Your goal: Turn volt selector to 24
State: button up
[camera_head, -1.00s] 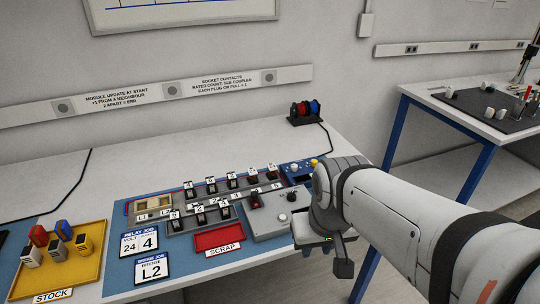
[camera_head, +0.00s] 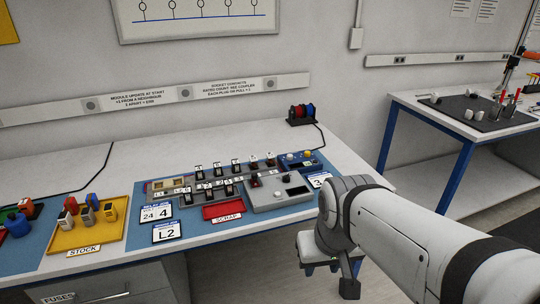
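The grey control box (camera_head: 262,204) lies at the right end of the panel on the blue mat. I cannot read the dial marks or tell which knob is the volt selector. The relay job card (camera_head: 156,213) reads 24 and 4. My gripper (camera_head: 330,279) hangs in front of the bench edge, right of and nearer than the box, touching no control. Its finger opening is not clear.
The red scrap tray (camera_head: 222,210) lies in front of the panel. The yellow stock tray (camera_head: 71,240) holds several fuse-like blocks at the left. A blue module (camera_head: 303,163) and a card reading 3 (camera_head: 320,180) are by the box.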

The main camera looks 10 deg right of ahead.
aim_at(286, 178)
jog(key=u, duration=0.15)
jog(key=i, duration=1)
jog(key=u, duration=0.15)
